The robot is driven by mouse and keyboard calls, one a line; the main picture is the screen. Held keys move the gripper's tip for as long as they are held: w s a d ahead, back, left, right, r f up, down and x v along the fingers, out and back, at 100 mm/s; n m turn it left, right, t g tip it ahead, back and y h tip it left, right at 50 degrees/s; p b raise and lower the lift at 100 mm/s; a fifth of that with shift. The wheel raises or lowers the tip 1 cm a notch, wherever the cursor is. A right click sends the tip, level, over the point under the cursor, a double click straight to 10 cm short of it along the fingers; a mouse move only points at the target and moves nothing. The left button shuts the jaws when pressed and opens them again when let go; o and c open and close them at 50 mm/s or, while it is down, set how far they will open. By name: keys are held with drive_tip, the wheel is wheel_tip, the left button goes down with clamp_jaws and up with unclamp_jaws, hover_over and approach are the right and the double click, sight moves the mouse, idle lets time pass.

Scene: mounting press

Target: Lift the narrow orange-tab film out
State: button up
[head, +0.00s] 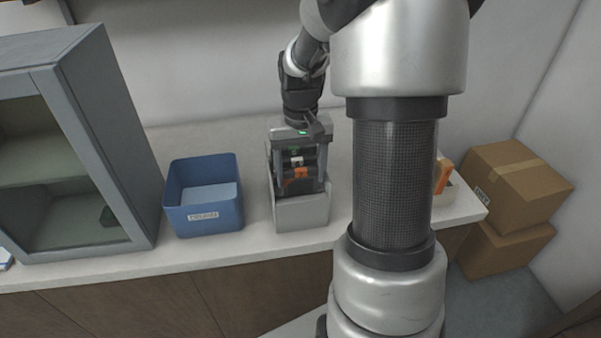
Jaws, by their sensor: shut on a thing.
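A light grey open bin (301,213) stands on the counter, left of my arm's column. Dark film rolls stand in it, one behind another, with a green, a white and an orange tab. The orange-tab film (300,186) is the front one, and its tab faces me. My gripper (301,183) points down into the bin, with one finger on each side of the orange-tab film. It is shut on that film, as far as this view shows. The film's lower part is hidden by the bin's front wall.
A blue bin (204,216) with a label stands to the left. A grey glass-fronted cabinet (135,150) is at the far left. Cardboard boxes (515,185) are stacked at the right. My arm hides part of the counter (120,262) and a container with something orange.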

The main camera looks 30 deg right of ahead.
wheel_tip(320, 180, up, 17)
drive_tip(key=p, duration=0.9)
drive_tip(key=shift+f+p, duration=0.2)
drive_tip(key=shift+p, duration=0.1)
